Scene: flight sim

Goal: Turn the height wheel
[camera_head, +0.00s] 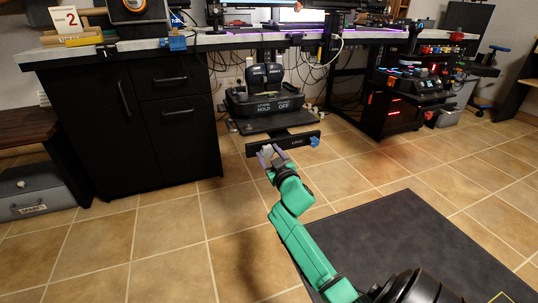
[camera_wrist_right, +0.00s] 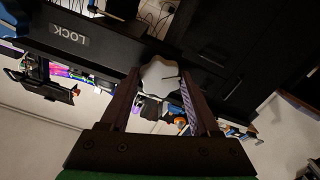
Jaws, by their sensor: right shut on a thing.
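The height wheel is a pale grey lobed knob (camera_wrist_right: 160,75) on a black bar (camera_wrist_right: 104,57) with a LOCK label (camera_wrist_right: 70,36) in the right wrist view. In the head view the bar (camera_head: 298,137) sits low under the desk, and the wheel (camera_head: 267,151) is small and partly hidden at its front. My right gripper (camera_head: 271,154) reaches it from the front. In the wrist view the two fingers of the right gripper (camera_wrist_right: 160,82) stand on either side of the wheel, shut on it. My left gripper is out of view.
A black pedal unit (camera_head: 264,103) stands above the bar, and a blue knob (camera_head: 314,142) sits at the bar's right end. A black cabinet (camera_head: 135,140) is to the left. A dark device rack (camera_head: 405,100) is to the right. A dark mat (camera_head: 420,235) covers the tiled floor in front.

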